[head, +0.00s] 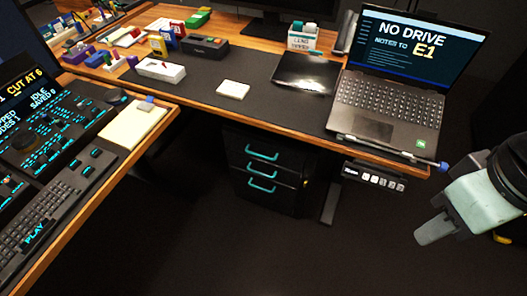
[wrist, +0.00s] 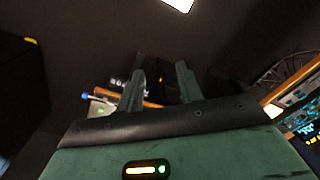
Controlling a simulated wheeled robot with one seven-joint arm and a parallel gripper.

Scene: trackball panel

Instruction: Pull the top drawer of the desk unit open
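The desk unit (head: 282,204) is a dark drawer cabinet under the back desk, in the middle of the head view. Its top drawer (head: 262,148) has a curved teal handle and looks shut. Two more teal-handled drawers sit below it. My gripper (head: 432,232) is at the right of the head view, well to the right of the unit and apart from it. In the wrist view my gripper (wrist: 160,82) shows two fingers with a gap between them and nothing held. The drawer handles cannot be made out in the wrist view.
A laptop (head: 388,110) stands on the right end of the wooden desk (head: 215,108). A control box (head: 373,176) hangs under the desk edge, beside a desk leg (head: 331,203). A console desk (head: 75,235) fills the left. The floor (head: 230,255) before the unit is clear.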

